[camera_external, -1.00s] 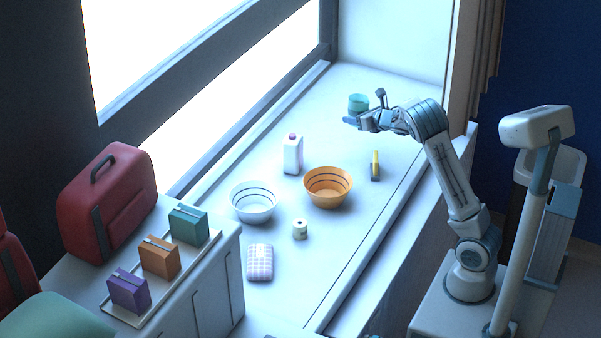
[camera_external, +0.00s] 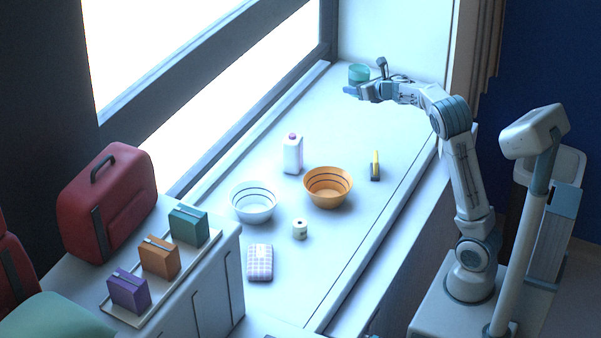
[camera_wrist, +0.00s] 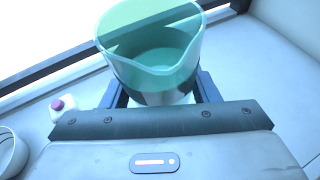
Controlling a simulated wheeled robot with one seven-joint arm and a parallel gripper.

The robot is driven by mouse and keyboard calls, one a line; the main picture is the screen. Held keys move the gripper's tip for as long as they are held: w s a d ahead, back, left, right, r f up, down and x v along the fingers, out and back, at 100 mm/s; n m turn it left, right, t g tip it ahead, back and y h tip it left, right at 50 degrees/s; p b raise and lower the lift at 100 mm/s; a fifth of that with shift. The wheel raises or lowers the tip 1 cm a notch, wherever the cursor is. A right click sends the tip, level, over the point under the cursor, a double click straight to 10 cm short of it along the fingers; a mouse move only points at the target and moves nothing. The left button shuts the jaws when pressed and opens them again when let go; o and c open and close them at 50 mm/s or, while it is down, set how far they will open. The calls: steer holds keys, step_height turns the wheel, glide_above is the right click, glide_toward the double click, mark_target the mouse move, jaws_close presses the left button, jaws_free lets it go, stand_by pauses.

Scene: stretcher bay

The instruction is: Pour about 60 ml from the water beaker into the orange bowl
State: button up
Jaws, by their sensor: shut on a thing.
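The water beaker (camera_external: 359,73) is teal and see-through, with a pouring lip. My gripper (camera_external: 354,91) is shut on it at the far end of the counter. In the wrist view the beaker (camera_wrist: 152,62) stands between the two fingers of my gripper (camera_wrist: 160,92), about upright. Its water level is hard to read. The orange bowl (camera_external: 328,196), with dark rings inside, stands on the counter nearer the external camera, well apart from the beaker. No liquid shows in the bowl.
A white bowl (camera_external: 254,214) stands left of the orange bowl. A white bottle (camera_external: 292,156) is behind them, a yellow-and-dark item (camera_external: 375,166) to the right. A small roll (camera_external: 300,229) and a checked pack (camera_external: 260,262) lie in front. The far counter is clear.

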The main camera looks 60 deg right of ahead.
steer(key=w+a+f+m+g+h+b, duration=0.2)
steer(key=w+a+b, duration=0.2)
steer(key=a, duration=0.4)
steer(key=r+m+g+h+b, duration=0.1)
steer(key=m+g+h+b, duration=0.5)
steer(key=b, duration=0.5)
glide_above(335, 229)
steer(key=shift+m+t, duration=0.4)
steer(key=shift+m, duration=0.1)
step_height(335, 229, down, 20)
steer(key=shift+r, duration=0.1)
steer(key=shift+r+y+p, duration=0.2)
steer(key=shift+y+p, duration=0.2)
steer(key=shift+p, duration=0.05)
